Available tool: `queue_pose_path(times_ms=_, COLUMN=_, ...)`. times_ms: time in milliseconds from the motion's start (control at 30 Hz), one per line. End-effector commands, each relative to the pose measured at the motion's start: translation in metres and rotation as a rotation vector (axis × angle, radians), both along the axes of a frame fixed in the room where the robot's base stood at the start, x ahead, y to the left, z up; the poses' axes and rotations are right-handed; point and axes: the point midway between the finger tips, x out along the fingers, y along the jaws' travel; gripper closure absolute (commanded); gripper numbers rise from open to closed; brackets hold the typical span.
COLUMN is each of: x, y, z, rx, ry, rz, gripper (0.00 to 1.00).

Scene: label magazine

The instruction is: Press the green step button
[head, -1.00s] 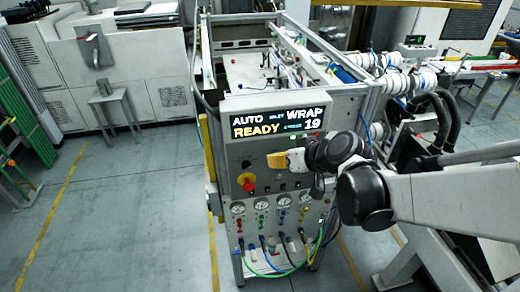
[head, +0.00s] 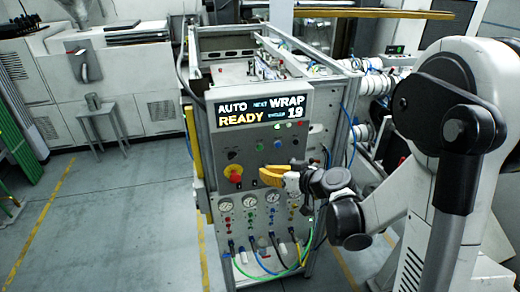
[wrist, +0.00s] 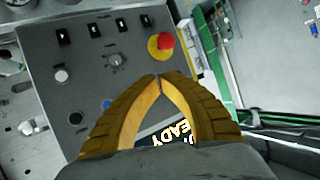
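The grey control panel (head: 213,150) stands under a lit display (head: 258,108) reading AUTO, WRAP, READY and 19. A small bright green spot (head: 278,127) shows just below the display's right half. A blue button (head: 277,144) is below it and also shows in the wrist view (wrist: 107,104). My gripper (head: 266,176) has yellow fingers, shut and empty, in front of the lower panel. In the wrist view its fingertips (wrist: 160,77) meet over the panel.
A red stop button on a yellow base (head: 235,174) is left of my fingers; it also shows in the wrist view (wrist: 166,42). Gauges (head: 250,199) and coloured hoses (head: 265,270) are below. The floor on the left (head: 110,215) is clear.

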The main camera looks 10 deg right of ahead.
Motion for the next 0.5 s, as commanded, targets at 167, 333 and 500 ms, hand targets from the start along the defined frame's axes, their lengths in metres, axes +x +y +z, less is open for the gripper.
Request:
queue_pose_path(times_ms=167, x=0.017, y=0.0, z=0.001, rx=0.0, ry=0.001, rz=0.001, gripper=1.0)
queue_pose_path(times_ms=333, x=0.043, y=0.0, z=0.001, rx=0.001, ry=0.0, rz=0.001, gripper=1.0)
queue_pose_path(times_ms=500, x=0.065, y=0.0, z=0.0, rx=0.0, ry=0.0, rz=0.001, gripper=1.0)
